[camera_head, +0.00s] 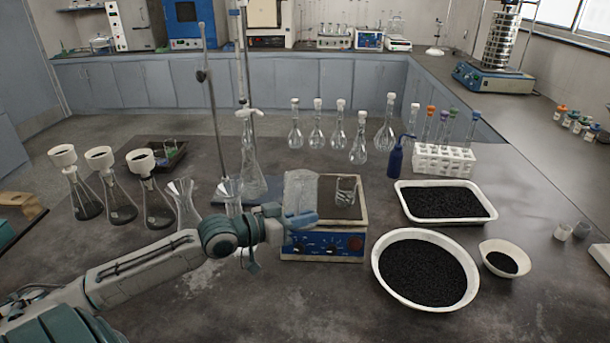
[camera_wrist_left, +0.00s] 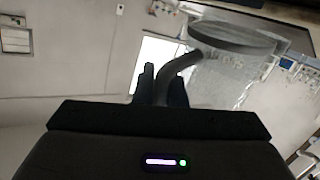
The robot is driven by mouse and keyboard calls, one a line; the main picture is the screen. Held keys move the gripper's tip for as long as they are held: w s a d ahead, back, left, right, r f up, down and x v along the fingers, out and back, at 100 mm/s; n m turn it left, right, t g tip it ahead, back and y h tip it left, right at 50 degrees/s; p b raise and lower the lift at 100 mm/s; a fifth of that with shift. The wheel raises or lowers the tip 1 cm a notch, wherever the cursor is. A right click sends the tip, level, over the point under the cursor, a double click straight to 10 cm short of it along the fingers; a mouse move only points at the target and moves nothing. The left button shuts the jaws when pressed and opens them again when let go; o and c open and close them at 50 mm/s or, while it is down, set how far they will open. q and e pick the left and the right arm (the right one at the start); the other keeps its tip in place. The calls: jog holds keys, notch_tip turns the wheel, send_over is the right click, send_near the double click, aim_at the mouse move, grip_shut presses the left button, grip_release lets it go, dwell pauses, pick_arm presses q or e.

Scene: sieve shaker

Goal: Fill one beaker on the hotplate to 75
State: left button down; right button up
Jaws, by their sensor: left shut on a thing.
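The hotplate (camera_head: 324,246) with a blue front panel stands in the middle of the bench. A clear glass beaker (camera_head: 346,191) stands on the right part of its top. A clear jug-like vessel (camera_head: 300,188) is left of that beaker, at the hotplate's left side, and looks roughly upright. My left gripper (camera_head: 303,219) is just in front of this vessel. In the left wrist view my left gripper (camera_wrist_left: 163,82) is shut on the dark curved handle of the clear jug (camera_wrist_left: 228,72). How full the jug and beaker are cannot be told. My right gripper is out of view.
White bowls (camera_head: 388,287) and a tray (camera_head: 490,209) of black granules are on the right. Funnel-topped flasks (camera_head: 119,206) stand at left. Volumetric flasks (camera_head: 358,148), a blue bottle (camera_head: 395,160) and a tube rack (camera_head: 444,160) stand behind. The front bench is mostly clear.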

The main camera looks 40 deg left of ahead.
aim_at(306, 193)
pick_arm(q)
jog(key=shift+w+a+r+n+g+p, duration=0.2)
jog(key=shift+w+r+n+g+p, duration=0.2)
jog(key=shift+r, duration=0.1)
jog(key=shift+w+a+r+n+g+p, duration=0.2)
jog(key=shift+w+r+n+g+p, duration=0.1)
jog(key=shift+w+r+n, duration=0.15)
jog(key=shift+w+a+r+n+g, duration=0.3)
jog(key=shift+w+a+r+n, duration=0.1)
jog(key=shift+w+n, duration=0.1)
jog(key=r+p, duration=0.1)
jog(key=r+n+g+p, duration=0.1)
jog(key=p, duration=0.1)
jog(key=shift+w+a+r, duration=0.15)
jog(key=shift+w+r, duration=0.2)
jog(key=shift+w, duration=0.05)
jog(key=shift+g, duration=0.3)
jog(key=shift+w+f, duration=0.1)
jog(key=shift+a, duration=0.1)
jog(key=shift+r+n+p, duration=0.25)
jog(key=shift+n+p, duration=0.1)
jog(key=shift+p, duration=0.05)
jog(key=shift+w+a+r+n+g+p, duration=0.15)
jog(key=shift+w+r+n+g+p, duration=0.1)
jog(key=shift+r+g+p, duration=0.25)
jog(key=shift+w+a+r+n+g+p, duration=0.1)
jog(key=shift+w+r+n+g+p, duration=0.25)
jog(key=shift+p, duration=0.25)
dwell(2.7)
